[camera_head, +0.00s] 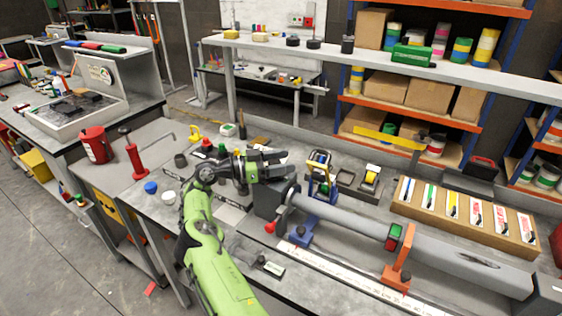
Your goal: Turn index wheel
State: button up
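A long grey tube (350,212) lies along a fixture on the bench. A grey disc (285,207), which looks like the index wheel, stands upright at the tube's left end beside a dark block (266,197). A red ball knob (269,227) shows at the disc's lower left. My gripper (288,164) is above and just behind the block and disc, with its dark fingers pointing right. The fingers look parted with nothing seen between them. I cannot tell whether they touch anything.
An orange clamp stand (399,262) and a blue stand (303,230) support the tube. A blue-framed tool (321,174) stands right of my gripper. A label box (465,214) lies behind the tube. A red cup (96,144) stands on the left bench.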

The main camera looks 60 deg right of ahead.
jog(key=v, duration=1.5)
jog(key=shift+w+a, duration=0.2)
jog(key=shift+a, duration=0.15)
jog(key=shift+r, duration=0.1)
